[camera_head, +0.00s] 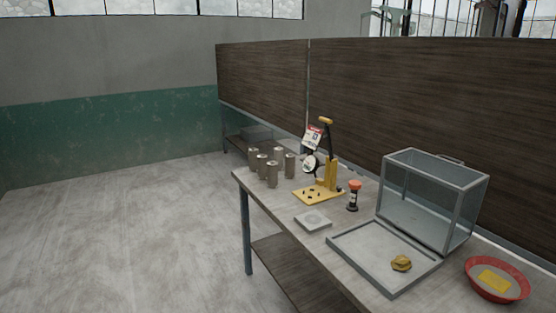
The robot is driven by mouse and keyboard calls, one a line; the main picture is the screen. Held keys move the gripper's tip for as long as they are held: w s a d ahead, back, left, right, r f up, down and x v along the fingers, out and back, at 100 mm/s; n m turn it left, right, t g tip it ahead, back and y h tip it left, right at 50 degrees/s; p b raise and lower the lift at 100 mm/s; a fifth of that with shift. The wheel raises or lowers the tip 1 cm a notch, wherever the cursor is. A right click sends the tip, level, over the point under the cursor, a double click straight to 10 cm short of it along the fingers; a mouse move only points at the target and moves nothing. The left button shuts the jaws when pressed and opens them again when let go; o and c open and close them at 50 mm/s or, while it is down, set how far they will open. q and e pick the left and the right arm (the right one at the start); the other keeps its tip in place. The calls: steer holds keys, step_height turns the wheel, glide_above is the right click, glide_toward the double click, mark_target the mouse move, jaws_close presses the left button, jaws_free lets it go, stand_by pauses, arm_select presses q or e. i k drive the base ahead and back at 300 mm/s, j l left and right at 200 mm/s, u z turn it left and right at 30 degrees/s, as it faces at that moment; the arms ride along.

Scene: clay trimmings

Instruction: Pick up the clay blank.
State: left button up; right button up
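A small ochre, irregular lump (401,263) lies on a flat grey tray (349,247) on the workbench, near the tray's right corner. It is the thing that looks most like clay, but I cannot tell for certain whether it is the clay blank. Several upright grey-brown cylinders (272,174) stand at the bench's far left end; their material is unclear. Neither of my grippers is in the head view.
On the bench (344,276) stand a yellow lever press with a dial (332,175), a red-topped timer-like object (353,195), a small square plate (313,220), a clear-walled box (417,207) and a red bowl (470,280) with a yellow rectangle inside. The floor at left is clear.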

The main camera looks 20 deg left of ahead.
mark_target(278, 151)
steer(key=i+j+u, duration=0.1)
steer(key=i+j, duration=1.05)
steer(key=i, duration=0.1)
